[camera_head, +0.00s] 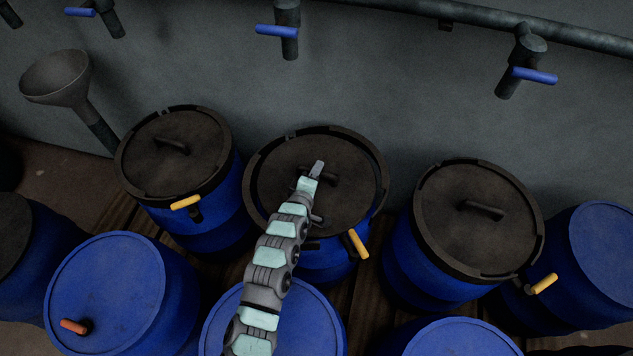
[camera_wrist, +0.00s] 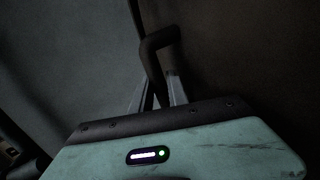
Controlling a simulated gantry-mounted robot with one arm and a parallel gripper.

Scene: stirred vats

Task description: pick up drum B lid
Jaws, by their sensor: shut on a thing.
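The middle drum's round dark lid (camera_head: 350,180) is the one under my gripper (camera_head: 317,170); no letter shows on it, so I take it as drum B lid. In the wrist view, the lid's black bent handle (camera_wrist: 158,44) stands between the two grey fingers of my gripper (camera_wrist: 158,92), which is shut on it. The lid's dark face (camera_wrist: 240,60) fills the right of that view. In the head view my wrist hides part of the lid and handle. I cannot tell whether the lid sits down on the drum (camera_head: 322,262) or is slightly raised.
Lidded drums stand left (camera_head: 205,220) and right (camera_head: 410,270), with raised handles. Closed blue drums (camera_head: 110,295) stand in front. Yellow taps, such as one by the middle drum (camera_head: 358,243), stick out. A funnel (camera_head: 58,80) and pipe (camera_head: 440,10) with blue-handled valves are at the back wall.

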